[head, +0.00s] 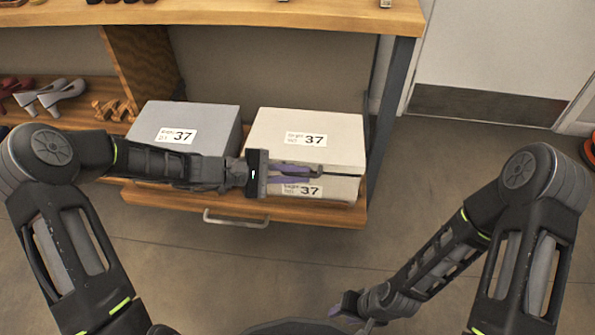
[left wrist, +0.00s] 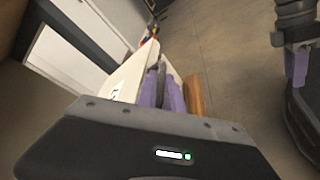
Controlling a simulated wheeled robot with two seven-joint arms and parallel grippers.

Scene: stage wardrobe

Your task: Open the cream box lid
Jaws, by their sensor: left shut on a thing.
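A label reading 37 is on the lid and another is on the front. My left gripper (head: 312,175) reaches across from the left at the box's front. Its purple fingers are shut on the front edge of the lid, and they partly hide the front label. In the left wrist view the fingers (left wrist: 163,90) lie against the pale box. My right gripper (head: 348,304) is low and away from the box; its finger gap is not clear.
A grey box (head: 215,117), also labelled 37, stands close to the left of the cream box. The drawer (head: 150,201) has a metal handle (head: 236,220) below the boxes. Shoes (head: 62,92) sit on the left shelf.

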